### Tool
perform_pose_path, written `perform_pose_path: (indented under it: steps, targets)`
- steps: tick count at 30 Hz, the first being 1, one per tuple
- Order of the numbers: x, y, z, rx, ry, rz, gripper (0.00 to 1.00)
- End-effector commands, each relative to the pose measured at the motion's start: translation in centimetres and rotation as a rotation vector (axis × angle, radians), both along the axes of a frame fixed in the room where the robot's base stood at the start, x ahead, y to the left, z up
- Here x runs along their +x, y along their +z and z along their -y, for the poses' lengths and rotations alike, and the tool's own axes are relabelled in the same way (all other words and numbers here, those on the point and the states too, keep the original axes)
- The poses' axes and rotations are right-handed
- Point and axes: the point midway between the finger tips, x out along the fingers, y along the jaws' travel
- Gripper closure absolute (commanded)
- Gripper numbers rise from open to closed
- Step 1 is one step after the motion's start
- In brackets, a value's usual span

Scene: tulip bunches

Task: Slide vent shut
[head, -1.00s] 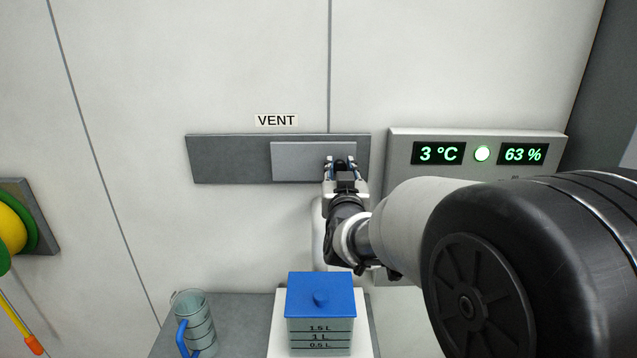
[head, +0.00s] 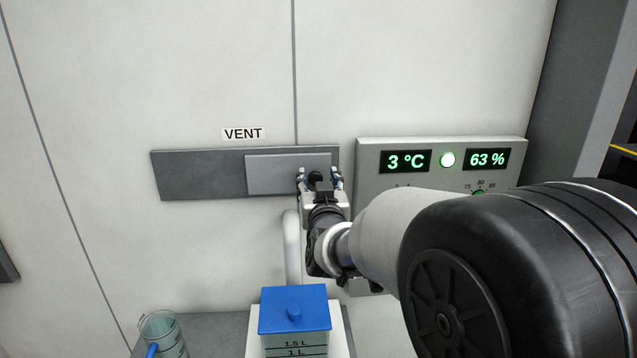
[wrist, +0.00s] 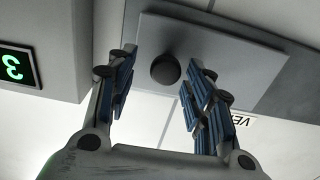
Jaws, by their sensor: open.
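The vent is a dark grey track (head: 200,177) on the white wall under a VENT label. Its lighter grey sliding plate (head: 272,176) sits toward the right end, leaving dark track bare on the left. In the wrist view the plate (wrist: 215,58) carries a round black knob (wrist: 165,69). My gripper (head: 320,177) is open at the plate's right part. In the wrist view its two blue-padded fingers (wrist: 160,78) stand on either side of the knob, with gaps visible on both sides. I cannot tell how far the fingertips reach past the knob.
A grey panel (head: 365,230) with green displays is just right of the vent. Below are a counter (head: 210,325), a blue-lidded measuring container (head: 293,315) and a clear jug (head: 165,330) with a blue handle. A pale vertical handle (head: 291,240) is under the vent.

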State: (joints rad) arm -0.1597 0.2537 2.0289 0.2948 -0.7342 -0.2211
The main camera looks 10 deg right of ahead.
Motion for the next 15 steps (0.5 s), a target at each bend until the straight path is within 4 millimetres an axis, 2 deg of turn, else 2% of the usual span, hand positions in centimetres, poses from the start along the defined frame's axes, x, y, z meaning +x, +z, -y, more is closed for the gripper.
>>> perform_pose_path:
  steps: [8, 11, 15]
  targets:
    - [-0.6, 0.0, -0.1, 0.0, 0.002, 0.0, 0.53]
    - [-2.0, 0.1, -0.2, 0.0, 0.003, 0.0, 0.53]
    - [-5.0, 0.1, -0.3, -0.001, 0.003, 0.001, 0.53]
